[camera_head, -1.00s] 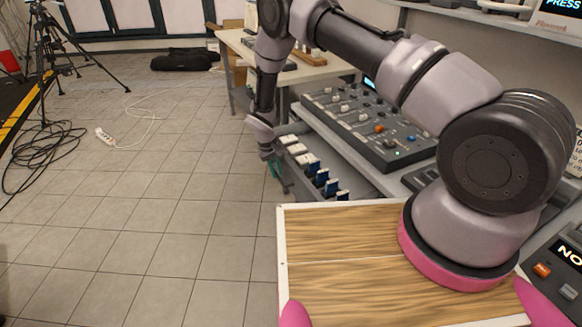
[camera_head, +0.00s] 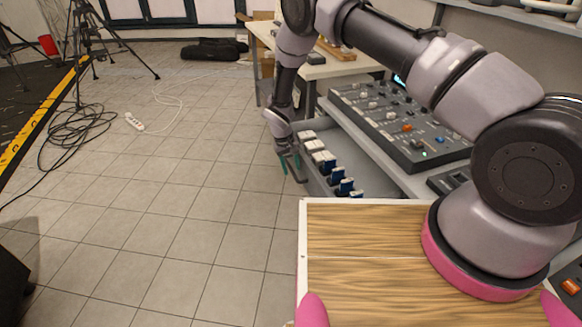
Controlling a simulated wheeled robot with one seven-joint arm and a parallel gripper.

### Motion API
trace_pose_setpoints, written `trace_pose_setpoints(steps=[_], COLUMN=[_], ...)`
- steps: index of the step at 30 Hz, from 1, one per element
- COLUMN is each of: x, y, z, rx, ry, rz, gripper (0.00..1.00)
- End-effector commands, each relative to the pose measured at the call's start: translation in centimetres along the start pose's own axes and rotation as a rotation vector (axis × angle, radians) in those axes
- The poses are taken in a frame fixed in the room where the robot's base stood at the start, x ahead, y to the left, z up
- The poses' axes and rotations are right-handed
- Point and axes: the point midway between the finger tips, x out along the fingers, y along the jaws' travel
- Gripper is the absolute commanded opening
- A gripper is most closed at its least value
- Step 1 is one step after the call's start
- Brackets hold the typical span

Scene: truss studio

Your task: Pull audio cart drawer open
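The audio cart drawer (camera_head: 322,183) stands pulled out to the left from under the mixing console. It is grey and holds several white and blue items in a row. My gripper (camera_head: 290,164) points down just left of the drawer's front. One finger overlaps the drawer front in the picture. The handle is not clearly visible, and I cannot tell whether the fingers touch it.
The mixing console (camera_head: 405,125) sits on the cart above the drawer. A wooden work table (camera_head: 300,65) stands behind. My wood-topped tray is in front. A power strip (camera_head: 134,122) and coiled cables (camera_head: 75,135) lie at left. The tiled floor left of the drawer is clear.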

Motion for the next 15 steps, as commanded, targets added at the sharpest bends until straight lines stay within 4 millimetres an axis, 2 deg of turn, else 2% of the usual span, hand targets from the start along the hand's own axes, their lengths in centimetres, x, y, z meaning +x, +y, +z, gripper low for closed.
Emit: trace_pose_setpoints(steps=[5,8,15], x=[-0.2,-1.2,-5.9], y=[0.0,0.0,0.0], z=[-0.1,-0.1,-0.1], rx=[0.0,0.0,0.0], ry=[0.001,0.002,0.004], rz=[0.0,0.0,-0.001], gripper=[0.47,0.47,0.47])
